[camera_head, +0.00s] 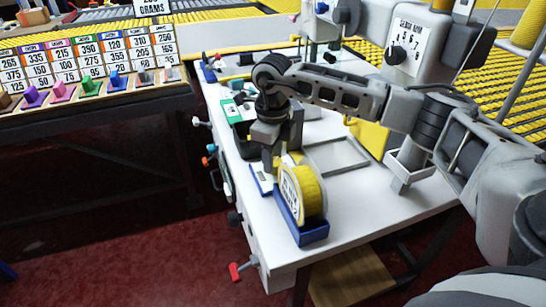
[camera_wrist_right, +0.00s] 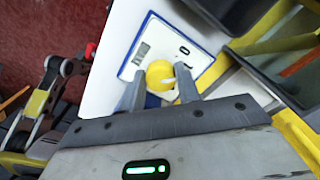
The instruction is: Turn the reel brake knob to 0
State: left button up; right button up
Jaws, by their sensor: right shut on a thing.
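The reel brake knob (camera_wrist_right: 160,74) is round and yellow. In the right wrist view it sits on a white plate with a blue border (camera_wrist_right: 138,54), which bears dark marks, one like a 0. My right gripper (camera_wrist_right: 161,82) is shut on the knob, a finger on each side. I cannot make out a pointer on the knob. In the head view my right gripper (camera_head: 272,165) reaches down over the plate (camera_head: 261,179), hiding most of the knob, beside the yellow reel (camera_head: 312,190) in its blue holder (camera_head: 311,232). My left gripper is not in view.
The white bench (camera_head: 365,200) carries a grey tray (camera_head: 338,155) and a dial with numbers (camera_head: 398,54) on a grey machine. A red-handled lever (camera_head: 236,271) sticks out at the bench's front. A sloped board of labelled coloured pegs (camera_head: 88,72) stands at the left.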

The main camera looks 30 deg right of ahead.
jog(key=shift+n, duration=1.2)
jog(key=shift+r+n+b, duration=0.1)
jog(key=shift+n+b, duration=0.35)
jog(key=shift+n, duration=0.75)
jog(key=o, duration=1)
notch_tip(320, 180, up, 16)
jog(key=shift+f, duration=0.1)
jog(key=shift+s, duration=0.15)
